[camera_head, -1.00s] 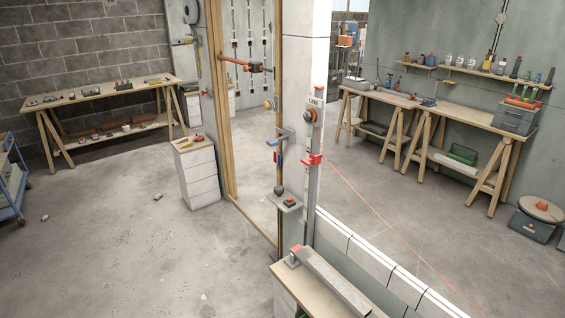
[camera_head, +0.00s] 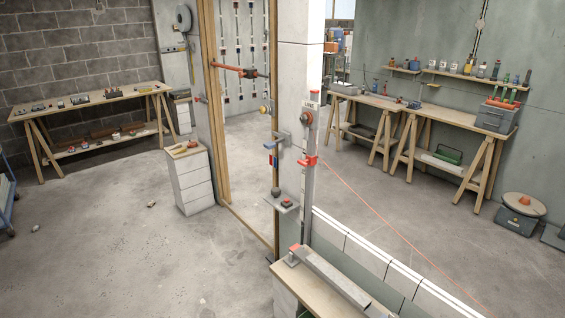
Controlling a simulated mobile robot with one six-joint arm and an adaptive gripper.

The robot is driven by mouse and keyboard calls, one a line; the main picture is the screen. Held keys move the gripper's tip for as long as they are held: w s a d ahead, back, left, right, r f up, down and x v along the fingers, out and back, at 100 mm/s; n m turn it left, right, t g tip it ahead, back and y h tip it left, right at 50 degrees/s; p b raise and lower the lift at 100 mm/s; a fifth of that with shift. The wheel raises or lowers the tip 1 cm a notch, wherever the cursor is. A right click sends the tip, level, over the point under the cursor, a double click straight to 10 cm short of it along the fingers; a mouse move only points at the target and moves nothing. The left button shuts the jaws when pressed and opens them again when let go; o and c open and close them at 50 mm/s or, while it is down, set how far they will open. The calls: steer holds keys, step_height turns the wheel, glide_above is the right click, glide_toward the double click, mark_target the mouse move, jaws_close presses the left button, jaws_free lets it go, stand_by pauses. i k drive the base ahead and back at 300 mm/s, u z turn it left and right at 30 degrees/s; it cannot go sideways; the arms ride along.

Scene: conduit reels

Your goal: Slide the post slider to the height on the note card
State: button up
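A red slider (camera_head: 307,161) sits on a tall grey post (camera_head: 308,188) at the end of the white block wall, around the middle of the post's visible length. A small plate with lettering (camera_head: 311,98) tops the post, and an orange-and-grey round knob (camera_head: 306,118) is just below it. I cannot make out a note card or any height marks at this size. My gripper is not in view.
A low bench (camera_head: 262,262) with a grey metal channel (camera_head: 330,278) stands in front of the post. A small shelf (camera_head: 283,204) holds a dark box with a red top. A red line (camera_head: 375,209) runs from the post to the lower right. Floor at left is mostly clear.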

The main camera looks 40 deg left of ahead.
mark_target(311, 161)
steer(key=u, duration=1.4)
steer(key=k, duration=1)
steer(key=i, duration=0.75)
